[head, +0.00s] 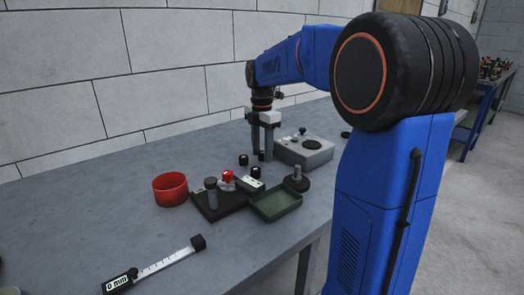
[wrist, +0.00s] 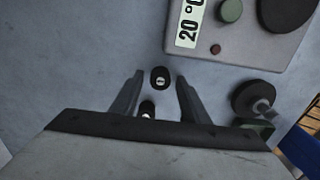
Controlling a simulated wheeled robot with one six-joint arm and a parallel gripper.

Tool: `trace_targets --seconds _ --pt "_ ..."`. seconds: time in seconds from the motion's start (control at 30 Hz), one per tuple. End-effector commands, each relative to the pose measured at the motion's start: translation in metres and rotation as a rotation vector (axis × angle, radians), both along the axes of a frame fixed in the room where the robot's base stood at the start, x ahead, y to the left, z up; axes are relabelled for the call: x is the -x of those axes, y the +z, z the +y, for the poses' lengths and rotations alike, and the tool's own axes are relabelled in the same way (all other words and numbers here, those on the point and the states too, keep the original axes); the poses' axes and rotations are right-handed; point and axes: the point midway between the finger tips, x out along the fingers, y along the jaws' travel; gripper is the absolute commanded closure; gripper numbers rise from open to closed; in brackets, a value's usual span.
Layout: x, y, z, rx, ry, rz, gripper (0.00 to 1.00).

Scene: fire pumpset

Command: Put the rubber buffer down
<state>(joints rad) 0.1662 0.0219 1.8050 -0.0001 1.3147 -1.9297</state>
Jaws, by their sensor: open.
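My gripper (head: 262,153) points down over the grey bench, its two fingers apart. In the wrist view my gripper (wrist: 158,78) has a small black cylinder with a pale metal centre, probably the rubber buffer (wrist: 160,78), between its fingertips, with a gap on each side. In the head view this buffer (head: 262,156) shows small and dark just below the fingers. It seems to stand upright on the bench. A second, similar black piece (wrist: 147,109) lies nearer the palm in the wrist view, partly hidden by my gripper.
A grey instrument box (head: 304,151) stands close right of my gripper. A dark disc with a metal stud (head: 297,180), a green tray (head: 276,201), a black stand (head: 219,202), a red cup (head: 170,189) and a caliper (head: 155,266) are nearer. Bare bench lies to the left.

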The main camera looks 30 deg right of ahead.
Motion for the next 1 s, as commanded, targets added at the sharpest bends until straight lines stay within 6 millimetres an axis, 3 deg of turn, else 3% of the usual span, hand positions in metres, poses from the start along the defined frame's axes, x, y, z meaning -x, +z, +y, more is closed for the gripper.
trace_targets --seconds 0.23,0.7,1.0 --pt "0.0 0.018 0.0 0.001 0.0 -0.002 0.58" --pt "0.0 0.102 0.0 0.001 0.0 -0.002 0.58" --pt "0.0 0.122 0.0 0.0 0.0 0.0 0.58"
